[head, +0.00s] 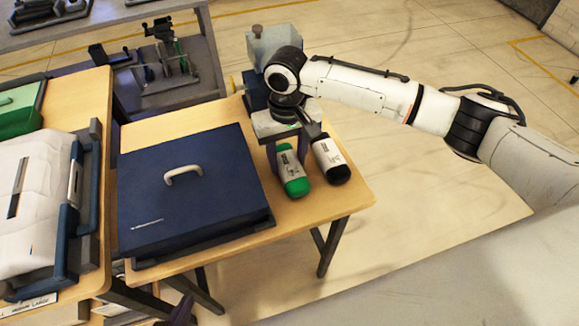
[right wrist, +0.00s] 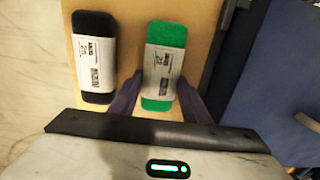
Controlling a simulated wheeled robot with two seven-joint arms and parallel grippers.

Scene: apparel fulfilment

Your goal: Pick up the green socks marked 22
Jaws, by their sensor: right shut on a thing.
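The green socks (head: 292,172), a roll with a white paper band, are at the right end of the wooden table. In the right wrist view the green socks (right wrist: 164,65) lie between the two purple fingers, and the band carries a number that looks like 22. My right gripper (head: 287,152) points down from above and is shut on the green socks near their far end. I cannot tell whether they touch the table. A dark purple tip at the bottom edge of the head view appears to be my left gripper (head: 180,313); its jaws are not clear.
Black socks (head: 331,160) with a similar band lie just right of the green socks, also in the right wrist view (right wrist: 94,58). A dark blue lidded box (head: 190,205) fills the table to the left. A grey box (head: 272,45) stands behind my gripper.

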